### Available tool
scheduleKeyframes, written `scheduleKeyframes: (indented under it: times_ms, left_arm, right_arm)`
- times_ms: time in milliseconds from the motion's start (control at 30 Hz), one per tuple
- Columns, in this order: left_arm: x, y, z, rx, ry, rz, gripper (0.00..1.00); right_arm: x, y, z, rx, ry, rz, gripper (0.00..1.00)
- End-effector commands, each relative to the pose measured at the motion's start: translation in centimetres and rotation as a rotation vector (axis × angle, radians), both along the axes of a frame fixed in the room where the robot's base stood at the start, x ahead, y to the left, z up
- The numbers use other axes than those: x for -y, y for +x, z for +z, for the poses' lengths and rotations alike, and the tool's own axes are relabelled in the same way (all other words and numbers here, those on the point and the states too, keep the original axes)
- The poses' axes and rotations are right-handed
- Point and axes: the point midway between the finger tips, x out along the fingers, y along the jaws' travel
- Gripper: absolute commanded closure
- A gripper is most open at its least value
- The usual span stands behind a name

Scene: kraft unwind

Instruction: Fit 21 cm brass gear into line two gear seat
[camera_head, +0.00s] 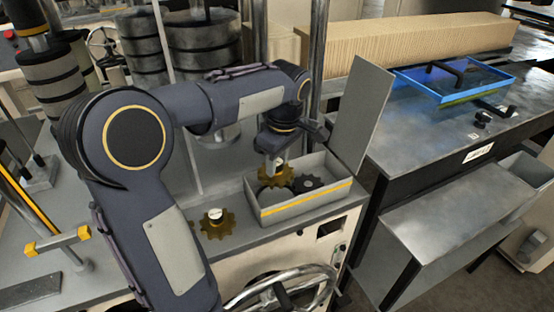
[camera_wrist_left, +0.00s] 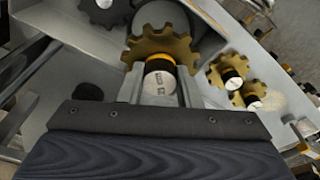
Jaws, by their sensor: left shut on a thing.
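A brass gear (camera_head: 279,178) with a pale hub is held in my left gripper (camera_head: 277,163), over the open grey gear box. In the left wrist view the brass gear (camera_wrist_left: 160,45) sits at the tips of my left gripper (camera_wrist_left: 160,88), which is shut on its hub; the hub marking is too small to read surely. A dark gear (camera_head: 306,184) is in the box beside the held gear, and a grey round part (camera_head: 270,196) lies below it. Whether the held gear touches anything below is unclear. My right gripper is not in view.
The gear box (camera_head: 300,208) has a yellow stripe and a raised grey lid (camera_head: 362,115) at its right. Brass gears (camera_wrist_left: 232,70) also show in the wrist view. A handwheel (camera_head: 285,290) is in front.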

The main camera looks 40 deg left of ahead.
Motion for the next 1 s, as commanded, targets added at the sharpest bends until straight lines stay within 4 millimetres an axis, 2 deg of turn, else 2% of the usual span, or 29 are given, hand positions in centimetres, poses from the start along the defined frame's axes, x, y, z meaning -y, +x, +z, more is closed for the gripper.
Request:
scheduleKeyframes:
  times_ms: [1000]
  left_arm:
    - [0.0,0.0,-6.2,0.0,0.0,0.0,1.0]
  right_arm:
    - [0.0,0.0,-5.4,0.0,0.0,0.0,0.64]
